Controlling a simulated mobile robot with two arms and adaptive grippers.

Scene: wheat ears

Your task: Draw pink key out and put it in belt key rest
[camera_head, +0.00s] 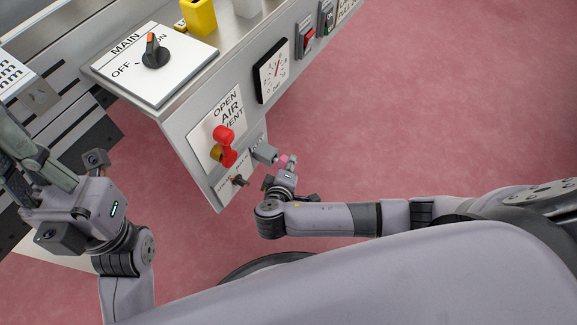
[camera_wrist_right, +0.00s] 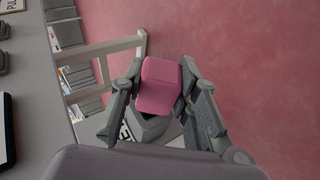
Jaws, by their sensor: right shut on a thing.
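The pink key (camera_wrist_right: 159,86) has a block-shaped head and is held between the two fingers of my right gripper (camera_wrist_right: 158,88). In the head view the pink head (camera_head: 284,160) shows small beside a grey lock block (camera_head: 265,152) on the panel's lower right. In the wrist view a grey block (camera_wrist_right: 148,128) sits directly below the pink head; whether the key's shaft is still inside is hidden. I cannot make out the belt key rest. My left gripper (camera_head: 28,150) is at the far left, away from the panel; its fingertips are unclear.
The sloped panel carries a red lever (camera_head: 224,140), a small dark knob (camera_head: 240,181), a gauge (camera_head: 273,70) and a red switch (camera_head: 307,37). A main rotary switch (camera_head: 155,52) sits on top, near a yellow block (camera_head: 199,16). Pink floor right of the panel is clear.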

